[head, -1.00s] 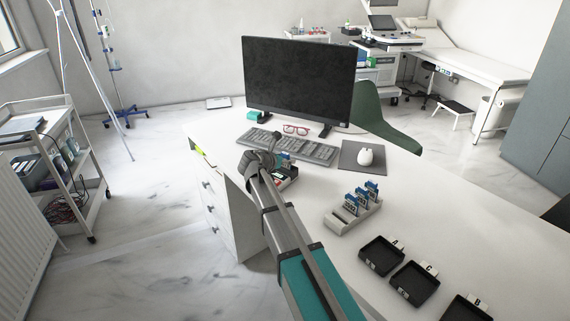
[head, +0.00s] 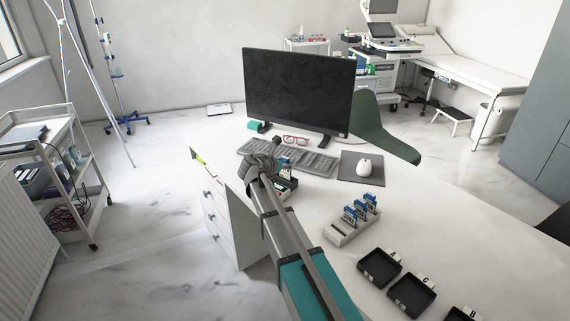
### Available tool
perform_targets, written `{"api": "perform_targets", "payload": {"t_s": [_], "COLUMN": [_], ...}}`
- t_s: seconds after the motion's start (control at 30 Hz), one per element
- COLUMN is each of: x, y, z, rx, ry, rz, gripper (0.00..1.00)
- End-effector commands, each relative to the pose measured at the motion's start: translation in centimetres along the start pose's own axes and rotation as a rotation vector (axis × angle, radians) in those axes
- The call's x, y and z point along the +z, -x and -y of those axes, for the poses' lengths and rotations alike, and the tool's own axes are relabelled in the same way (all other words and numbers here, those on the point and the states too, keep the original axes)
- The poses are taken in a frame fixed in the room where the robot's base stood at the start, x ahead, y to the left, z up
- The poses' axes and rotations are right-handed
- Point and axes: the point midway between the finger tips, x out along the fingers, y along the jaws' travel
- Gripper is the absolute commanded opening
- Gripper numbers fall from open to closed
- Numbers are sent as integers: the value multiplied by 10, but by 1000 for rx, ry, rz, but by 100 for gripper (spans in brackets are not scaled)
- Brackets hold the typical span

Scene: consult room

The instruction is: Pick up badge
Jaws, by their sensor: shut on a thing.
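Other similar blue-topped badges (head: 361,208) stand in a pale slotted rack (head: 341,240) to the right of my arm.
The white desk (head: 420,215) carries a monitor (head: 298,92), a keyboard (head: 318,163), red glasses (head: 296,140) and a mouse (head: 364,168) behind my gripper. Black lettered trays (head: 380,267) lie at the front right. The desk between rack and mouse pad is clear.

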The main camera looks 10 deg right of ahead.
Motion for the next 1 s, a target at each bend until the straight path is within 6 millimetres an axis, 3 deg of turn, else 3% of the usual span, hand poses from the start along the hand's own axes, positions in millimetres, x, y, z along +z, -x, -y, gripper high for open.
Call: {"api": "perform_targets", "payload": {"t_s": [0.5, 0.7, 1.0], "x": [47, 50, 54], "y": [60, 92, 118], "z": [43, 75, 100], "rx": [0, 1, -1], "ry": [0, 0, 0], "rz": [0, 0, 0], "gripper": [43, 43, 43]}}
